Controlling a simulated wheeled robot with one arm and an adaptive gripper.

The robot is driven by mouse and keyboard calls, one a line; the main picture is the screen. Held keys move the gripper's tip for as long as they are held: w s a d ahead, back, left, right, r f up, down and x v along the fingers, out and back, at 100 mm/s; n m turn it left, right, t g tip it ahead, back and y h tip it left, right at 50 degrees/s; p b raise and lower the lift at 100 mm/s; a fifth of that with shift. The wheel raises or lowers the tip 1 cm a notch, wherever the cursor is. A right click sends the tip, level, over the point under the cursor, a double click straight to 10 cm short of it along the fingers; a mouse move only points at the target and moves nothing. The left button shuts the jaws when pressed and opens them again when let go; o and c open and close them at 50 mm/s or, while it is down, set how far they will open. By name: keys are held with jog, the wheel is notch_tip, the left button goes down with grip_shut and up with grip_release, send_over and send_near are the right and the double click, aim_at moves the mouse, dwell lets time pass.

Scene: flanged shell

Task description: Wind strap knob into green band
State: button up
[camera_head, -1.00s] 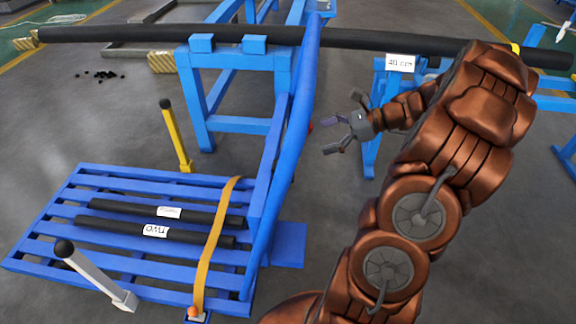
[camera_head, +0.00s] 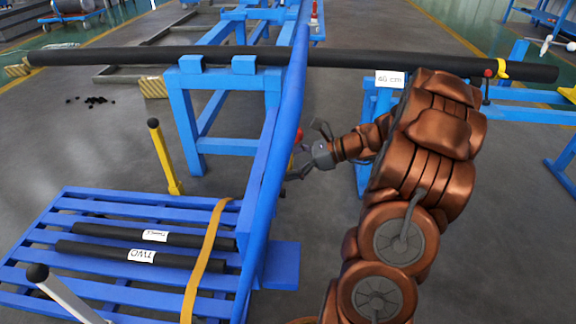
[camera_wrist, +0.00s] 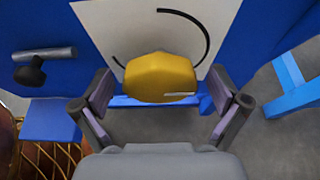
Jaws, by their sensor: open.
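In the wrist view a yellow rounded knob (camera_wrist: 160,74) with a short white mark at its lower right stands in front of a white plate (camera_wrist: 110,22). A black arc (camera_wrist: 190,24) is drawn on the plate above the knob; I see no green band. My gripper (camera_wrist: 161,100) is open, one finger on each side of the knob and apart from it. In the head view my gripper (camera_head: 304,156) is close to the right side of the long blue beam.
A blue slatted pallet (camera_head: 95,290) at lower left carries black bars and an orange strap (camera_head: 208,255). A long black bar (camera_head: 150,56) crosses the back. A yellow post (camera_head: 164,160) stands behind the pallet. A dark-ended lever (camera_wrist: 35,62) is left of the plate.

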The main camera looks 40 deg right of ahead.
jog(key=shift+w, duration=0.1)
jog(key=shift+c, duration=0.4)
jog(key=c, duration=1)
jog(key=shift+a, duration=0.15)
jog(key=shift+c, duration=0.4)
jog(key=shift+r, duration=0.1)
